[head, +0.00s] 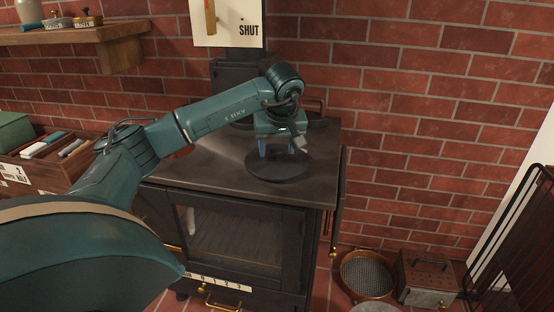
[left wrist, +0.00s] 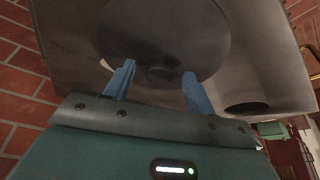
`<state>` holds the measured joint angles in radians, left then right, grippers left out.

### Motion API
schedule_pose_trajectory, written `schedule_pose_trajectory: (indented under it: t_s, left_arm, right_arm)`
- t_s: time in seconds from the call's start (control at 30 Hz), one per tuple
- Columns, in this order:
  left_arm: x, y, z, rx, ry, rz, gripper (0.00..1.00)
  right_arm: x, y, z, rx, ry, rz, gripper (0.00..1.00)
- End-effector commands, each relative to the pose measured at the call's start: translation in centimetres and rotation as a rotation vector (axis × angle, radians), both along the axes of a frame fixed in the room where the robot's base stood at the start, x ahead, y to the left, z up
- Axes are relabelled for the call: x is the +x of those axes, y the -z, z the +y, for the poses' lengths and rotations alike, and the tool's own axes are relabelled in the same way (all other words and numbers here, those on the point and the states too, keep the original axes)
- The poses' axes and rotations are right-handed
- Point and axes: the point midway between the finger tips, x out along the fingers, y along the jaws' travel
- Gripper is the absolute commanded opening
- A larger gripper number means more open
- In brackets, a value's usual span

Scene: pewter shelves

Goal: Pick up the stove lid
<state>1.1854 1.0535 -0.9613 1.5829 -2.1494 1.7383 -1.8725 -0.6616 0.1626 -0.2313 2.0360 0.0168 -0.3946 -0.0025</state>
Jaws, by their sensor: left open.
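The stove lid (head: 278,171) is a dark round disc lying flat on the stove top (head: 208,160) near its right side. My left gripper (head: 276,150) is just above the lid in the head view. Its two blue fingers are apart, one on each side of the knob in the left wrist view (left wrist: 158,90). I cannot tell whether they touch the lid. My right gripper is not in view.
The stove's flue (head: 240,72) rises at the back against the brick wall. A dark round opening (left wrist: 246,107) shows in the stove top. A wooden box of items (head: 50,170) stands left, and a round pan (head: 367,275) and metal box (head: 427,277) are on the floor at right.

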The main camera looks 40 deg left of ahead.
Motion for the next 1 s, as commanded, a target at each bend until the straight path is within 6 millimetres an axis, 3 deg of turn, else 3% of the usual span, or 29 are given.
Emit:
schedule_pose_trajectory:
  t_s: [0.23, 0.9, 1.0]
  left_arm:
    - [0.06, 0.16, 0.08, 0.000, 0.000, -0.001, 0.55]
    - [0.04, 0.11, 0.07, 0.000, 0.000, -0.001, 0.00]
    - [0.04, 0.11, 0.07, 0.000, 0.000, -0.001, 0.00]
  right_arm:
    - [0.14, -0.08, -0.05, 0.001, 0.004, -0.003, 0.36]
    - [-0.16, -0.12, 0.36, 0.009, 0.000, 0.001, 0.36]
    - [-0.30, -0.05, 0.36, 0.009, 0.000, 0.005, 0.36]
